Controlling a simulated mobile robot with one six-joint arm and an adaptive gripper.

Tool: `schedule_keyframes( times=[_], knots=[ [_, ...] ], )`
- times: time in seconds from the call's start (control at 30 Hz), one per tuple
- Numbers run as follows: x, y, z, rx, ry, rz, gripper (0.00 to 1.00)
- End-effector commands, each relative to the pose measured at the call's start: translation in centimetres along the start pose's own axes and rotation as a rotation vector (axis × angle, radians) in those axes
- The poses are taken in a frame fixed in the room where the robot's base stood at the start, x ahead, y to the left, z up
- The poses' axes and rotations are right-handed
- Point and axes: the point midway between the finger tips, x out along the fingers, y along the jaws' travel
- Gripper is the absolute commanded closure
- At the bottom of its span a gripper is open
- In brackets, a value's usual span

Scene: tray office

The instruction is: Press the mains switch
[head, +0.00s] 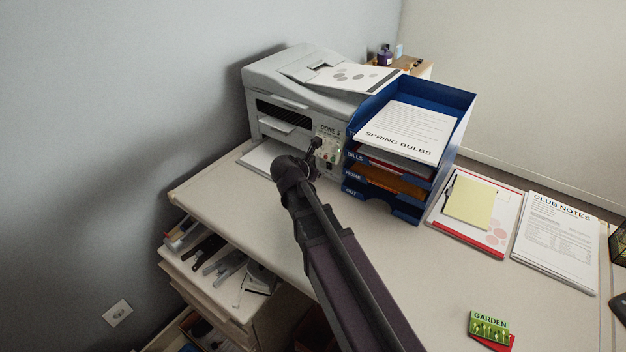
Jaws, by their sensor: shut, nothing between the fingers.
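A grey-white printer (290,85) stands at the back left of the desk, against the wall. Its small control panel (329,150), with several tiny buttons or lights and a display reading "DONE", is on the front at the right. I cannot make out which of these parts is the mains switch; it may be hidden behind my arm. My gripper (315,147) is shut and empty, with its tip at the left side of the panel. I cannot tell whether it touches the printer. My arm comes up from the bottom and covers part of the desk in front.
A blue tray stack (408,210) with papers stands close right of the panel. A clipboard (496,240), Club Notes papers (555,243) and a green Garden packet (489,326) lie on the desk (420,270). An open drawer (225,296) is below left; a wall socket (118,313) is lower left.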

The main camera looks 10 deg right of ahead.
Motion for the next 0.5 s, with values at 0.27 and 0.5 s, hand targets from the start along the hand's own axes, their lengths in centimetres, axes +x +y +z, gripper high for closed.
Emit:
schedule_keyframes(
  times=[0.27,0.5],
  knots=[
    [1.9,0.0,2.2,0.001,0.000,-0.001,1.00],
    [2.2,0.0,2.5,0.000,0.000,0.000,1.00]
  ],
)
